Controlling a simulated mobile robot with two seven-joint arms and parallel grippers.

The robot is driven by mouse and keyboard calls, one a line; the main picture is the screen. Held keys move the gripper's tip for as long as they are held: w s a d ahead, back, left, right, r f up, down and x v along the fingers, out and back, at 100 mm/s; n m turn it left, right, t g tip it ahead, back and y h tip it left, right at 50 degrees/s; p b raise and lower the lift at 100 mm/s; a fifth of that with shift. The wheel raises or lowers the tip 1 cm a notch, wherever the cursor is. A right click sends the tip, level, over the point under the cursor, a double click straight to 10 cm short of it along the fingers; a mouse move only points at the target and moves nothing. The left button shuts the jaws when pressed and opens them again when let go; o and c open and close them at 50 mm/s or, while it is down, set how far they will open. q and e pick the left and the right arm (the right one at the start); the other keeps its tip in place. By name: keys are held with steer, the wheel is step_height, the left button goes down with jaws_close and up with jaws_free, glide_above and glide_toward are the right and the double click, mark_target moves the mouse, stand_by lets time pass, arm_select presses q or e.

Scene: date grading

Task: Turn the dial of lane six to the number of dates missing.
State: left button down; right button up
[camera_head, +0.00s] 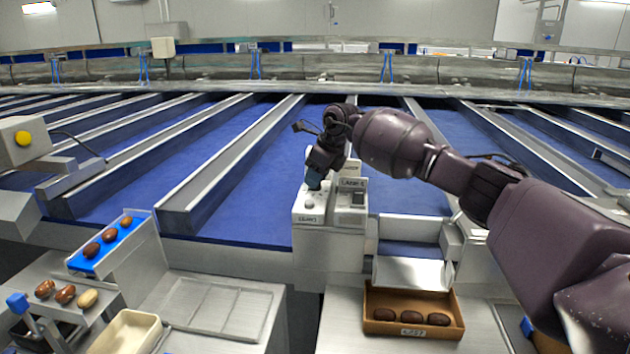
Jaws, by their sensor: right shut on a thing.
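The lane control box (330,215) stands at the middle, at the near end of the blue lanes. An upright label plate (352,184) on it appears to read lane 6. My right gripper (314,182) comes down on its left part and is shut on what appears to be the dial, which the fingers hide. The dial's setting cannot be read. A brown box (372,296) in front holds three dark dates (411,316) in a row and has a small white label. My left gripper is not in view.
Blue lanes (245,195) with metal dividers run to the back. At left are a blue-lined tray (144,231) of dates, loose dates (65,294), a cream tray (134,334) and a box with a yellow button (22,138). An empty metal tray (222,306) lies front left.

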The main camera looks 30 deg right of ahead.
steer(key=shift+n, duration=0.3)
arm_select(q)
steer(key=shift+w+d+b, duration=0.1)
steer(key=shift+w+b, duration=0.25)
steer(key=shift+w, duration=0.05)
arm_select(e)
steer(key=shift+n+y, duration=0.3)
steer(key=shift+n, duration=0.2)
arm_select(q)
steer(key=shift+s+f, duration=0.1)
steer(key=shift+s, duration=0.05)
arm_select(e)
steer(key=shift+r, duration=0.1)
steer(key=o, duration=0.9)
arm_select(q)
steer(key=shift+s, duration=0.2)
arm_select(e)
steer(key=v, duration=1.1)
steer(key=shift+w, duration=0.15)
steer(key=shift+a, duration=0.1)
